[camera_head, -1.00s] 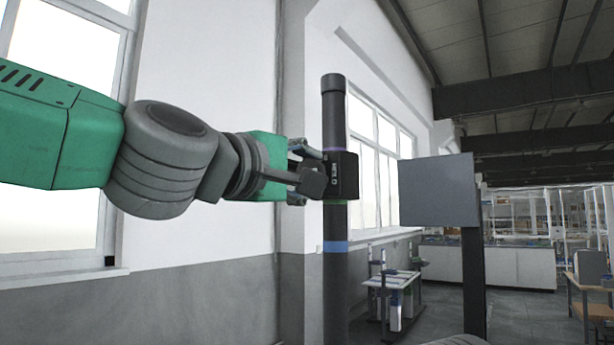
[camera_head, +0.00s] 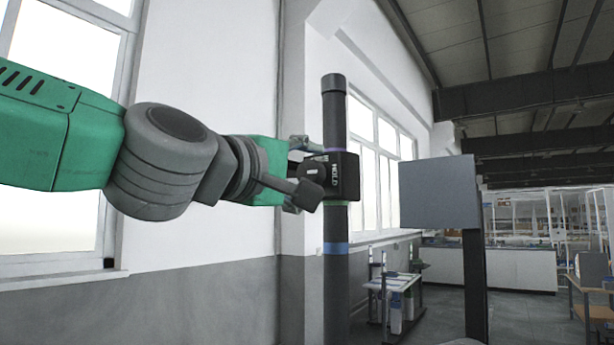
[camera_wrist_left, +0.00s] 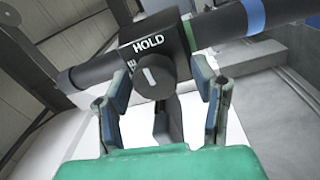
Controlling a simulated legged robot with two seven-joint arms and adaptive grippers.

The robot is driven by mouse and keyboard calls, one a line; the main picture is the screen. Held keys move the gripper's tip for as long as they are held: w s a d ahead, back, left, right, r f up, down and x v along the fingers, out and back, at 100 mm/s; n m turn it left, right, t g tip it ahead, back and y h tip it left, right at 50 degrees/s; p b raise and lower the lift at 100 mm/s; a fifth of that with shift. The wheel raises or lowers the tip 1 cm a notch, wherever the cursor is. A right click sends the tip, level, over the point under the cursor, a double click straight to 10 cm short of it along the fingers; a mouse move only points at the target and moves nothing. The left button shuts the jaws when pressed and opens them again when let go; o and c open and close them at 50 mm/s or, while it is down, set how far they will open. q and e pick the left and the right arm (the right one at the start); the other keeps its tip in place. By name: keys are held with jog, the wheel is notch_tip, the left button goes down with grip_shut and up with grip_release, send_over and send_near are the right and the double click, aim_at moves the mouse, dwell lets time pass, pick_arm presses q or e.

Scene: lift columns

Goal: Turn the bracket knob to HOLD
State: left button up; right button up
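The black bracket (camera_head: 347,187) sits around a dark upright column (camera_head: 335,288). Its round knob (camera_head: 311,171) faces left, and the white word HOLD is printed on the bracket beside it. In the left wrist view the knob (camera_wrist_left: 153,76) carries a white mark whose upper end tilts left, between HOLD and a second, partly hidden label. My left gripper (camera_head: 305,172) is at the knob. In the wrist view its fingers (camera_wrist_left: 163,80) are spread on either side of the knob, with gaps showing. My right gripper is not in view.
The column has a blue band (camera_head: 336,249) below the bracket. A grey panel on a post (camera_head: 438,192) stands to the right. A white wall and windows are behind the arm. A small table (camera_head: 395,283) and workbenches stand farther back.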

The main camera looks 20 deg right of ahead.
pick_arm(q)
jog(key=shift+s, duration=0.25)
jog(key=v, duration=1.1)
jog(key=shift+a, duration=0.45)
jog(key=shift+d+f, duration=0.1)
jog(key=shift+d, duration=0.1)
